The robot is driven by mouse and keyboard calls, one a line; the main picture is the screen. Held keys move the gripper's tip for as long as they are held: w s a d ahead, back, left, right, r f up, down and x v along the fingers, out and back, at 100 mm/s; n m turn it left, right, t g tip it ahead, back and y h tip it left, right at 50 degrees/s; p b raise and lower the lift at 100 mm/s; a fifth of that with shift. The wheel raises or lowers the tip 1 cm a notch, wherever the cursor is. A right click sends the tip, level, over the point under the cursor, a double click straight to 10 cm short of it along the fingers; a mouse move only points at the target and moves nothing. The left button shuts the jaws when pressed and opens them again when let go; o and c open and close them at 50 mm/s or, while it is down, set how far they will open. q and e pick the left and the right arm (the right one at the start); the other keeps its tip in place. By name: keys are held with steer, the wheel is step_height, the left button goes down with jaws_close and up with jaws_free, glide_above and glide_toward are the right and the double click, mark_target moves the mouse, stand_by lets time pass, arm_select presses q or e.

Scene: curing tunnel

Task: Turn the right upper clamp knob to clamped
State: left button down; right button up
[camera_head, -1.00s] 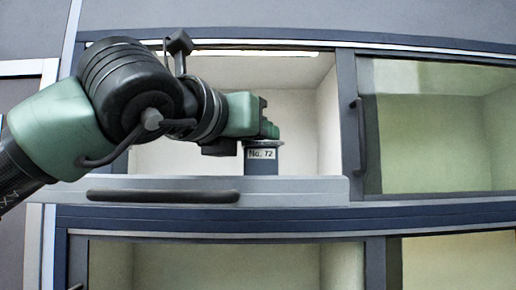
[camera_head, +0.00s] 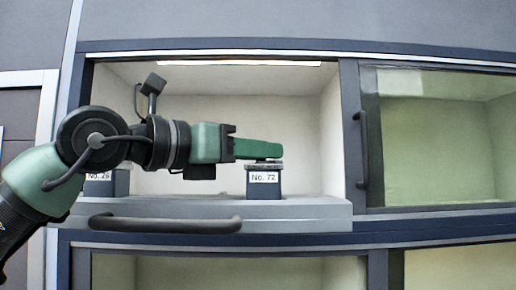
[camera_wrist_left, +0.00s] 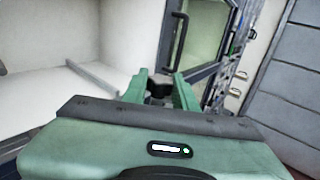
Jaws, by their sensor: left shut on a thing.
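A dark blue-grey block labelled No. 72 (camera_head: 265,186) stands at the right of the open upper compartment. My left gripper (camera_head: 270,152) reaches in from the left, its fingers at the top of this block. In the left wrist view the two green fingers (camera_wrist_left: 162,88) close around a small dark piece, which looks like the clamp knob (camera_wrist_left: 158,90). The fingers hide most of it, so I cannot tell how far it is turned. A second block labelled No. 26 (camera_head: 100,182) stands at the left, partly behind my arm. My right gripper does not show.
A grey ledge with a dark bar handle (camera_head: 165,223) runs in front of the compartment. A closed glass door (camera_head: 440,140) with a vertical handle (camera_head: 362,150) is on the right. The compartment's white back and right side are clear.

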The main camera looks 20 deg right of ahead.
arm_select(q)
steer(key=shift+f, duration=0.1)
steer(key=c, duration=1.1)
jaws_free()
steer(key=shift+w+d, duration=0.1)
step_height(320, 180, up, 20)
steer(key=p, duration=0.5)
